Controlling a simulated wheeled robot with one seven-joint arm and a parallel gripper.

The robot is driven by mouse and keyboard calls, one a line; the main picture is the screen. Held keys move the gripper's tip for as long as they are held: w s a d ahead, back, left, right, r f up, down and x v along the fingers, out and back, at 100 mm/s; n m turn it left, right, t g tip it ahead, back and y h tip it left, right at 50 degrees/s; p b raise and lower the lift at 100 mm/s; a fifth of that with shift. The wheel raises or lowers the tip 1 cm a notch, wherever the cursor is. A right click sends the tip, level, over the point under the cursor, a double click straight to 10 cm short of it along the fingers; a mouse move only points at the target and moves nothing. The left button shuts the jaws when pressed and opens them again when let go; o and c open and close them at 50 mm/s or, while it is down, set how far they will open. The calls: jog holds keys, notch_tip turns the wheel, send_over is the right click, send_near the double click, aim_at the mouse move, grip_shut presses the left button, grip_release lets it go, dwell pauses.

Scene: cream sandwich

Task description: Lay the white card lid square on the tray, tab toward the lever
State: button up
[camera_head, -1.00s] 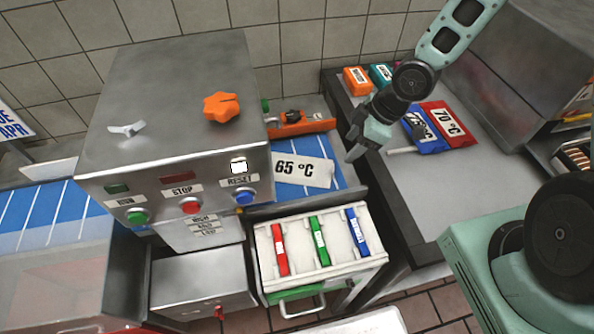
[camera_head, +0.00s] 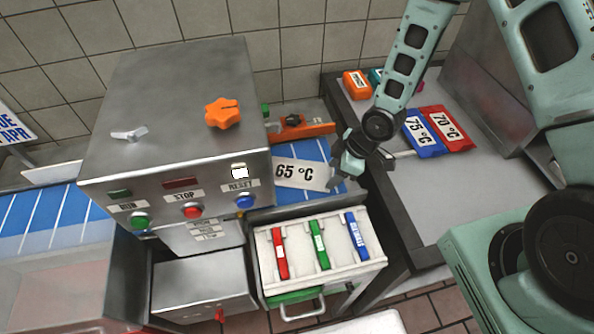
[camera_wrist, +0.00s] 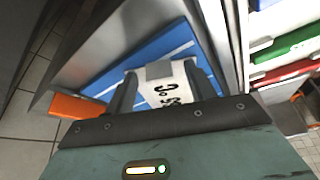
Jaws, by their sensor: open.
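A white card marked 65 °C (camera_head: 300,174) lies on a blue striped surface (camera_head: 312,150) to the right of the steel machine. It is the likeliest white card lid, though I cannot tell for sure. My gripper (camera_head: 343,166) is at the card's right end. In the wrist view, my gripper (camera_wrist: 163,80) is open, with its fingers on either side of the card (camera_wrist: 163,92) and a grey tab (camera_wrist: 158,70) between them. I cannot tell whether they touch. An orange piece with a dark knob (camera_head: 293,121) lies behind the card. I cannot tell which thing is the tray or lever.
A white drawer (camera_head: 330,270) with red, green and blue bars stands open in front. The steel machine (camera_head: 180,100) with buttons and an orange knob rises on the left. Packs marked 75 °C (camera_head: 423,134) and 70 °C (camera_head: 447,128) lie on the grey counter at right.

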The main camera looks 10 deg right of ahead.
jog(key=c, duration=1.1)
jog(key=shift+r, duration=0.1)
jog(key=shift+c, duration=0.2)
